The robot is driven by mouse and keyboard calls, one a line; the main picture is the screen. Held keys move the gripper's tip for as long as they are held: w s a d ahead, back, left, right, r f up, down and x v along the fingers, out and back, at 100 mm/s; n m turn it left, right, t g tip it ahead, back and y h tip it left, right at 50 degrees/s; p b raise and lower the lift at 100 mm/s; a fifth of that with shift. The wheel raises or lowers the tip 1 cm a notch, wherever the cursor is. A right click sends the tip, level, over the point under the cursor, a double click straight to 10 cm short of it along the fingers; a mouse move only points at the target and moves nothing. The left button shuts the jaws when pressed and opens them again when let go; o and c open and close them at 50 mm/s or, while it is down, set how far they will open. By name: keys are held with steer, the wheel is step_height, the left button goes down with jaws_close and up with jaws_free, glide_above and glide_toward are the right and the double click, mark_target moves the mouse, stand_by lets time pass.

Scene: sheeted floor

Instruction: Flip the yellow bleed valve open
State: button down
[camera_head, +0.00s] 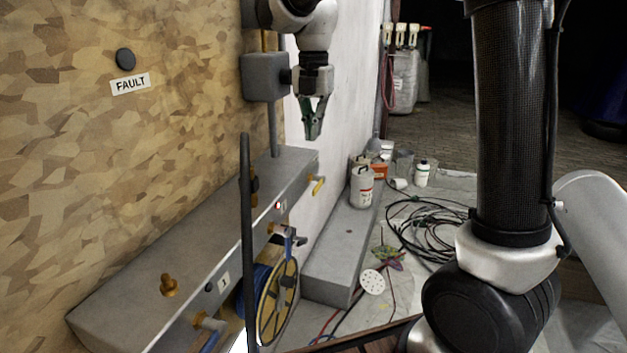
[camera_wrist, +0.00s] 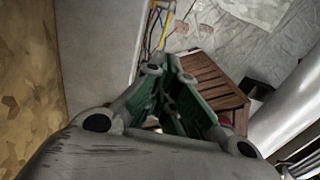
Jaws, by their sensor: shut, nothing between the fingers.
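A small yellow lever (camera_head: 318,185), which looks like the bleed valve, sticks out from the front face near the far end of the long grey ledge (camera_head: 120,310) in the head view. It appears slanted, its top end to the right. My gripper (camera_head: 311,134) hangs above it, pointing down, clear of the lever and holding nothing. Its fingers are shut. In the wrist view my gripper (camera_wrist: 171,70) shows its green-lined fingers reaching away from the camera. I cannot make out the yellow lever in the wrist view.
A grey box (camera_head: 264,77) with a pipe is on the wall beside my gripper. A dark upright bar (camera_head: 248,250) crosses the ledge. A brass fitting (camera_head: 169,285) stands on the ledge; a hose reel (camera_head: 277,303) is below.

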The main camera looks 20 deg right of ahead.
mark_target(313, 194)
step_height(313, 194, down, 14)
steer(key=shift+r, duration=0.1)
stand_by(0.4)
steer(key=shift+s+a+f, duration=0.1)
steer(key=shift+s+f, duration=0.1)
steer(key=shift+f, duration=0.2)
stand_by(0.4)
steer(key=shift+s+f, duration=0.1)
steer(key=shift+f, duration=0.25)
steer(key=shift+s+a+f, duration=0.15)
steer(key=shift+f, duration=2.2)
steer(key=shift+w+f, duration=0.1)
steer(key=shift+w, duration=0.1)
steer(key=s+a+r, duration=0.6)
steer(key=s+r, duration=0.2)
steer(key=s, duration=0.1)
steer(key=shift+a+r, duration=0.15)
steer(key=shift+r, duration=0.2)
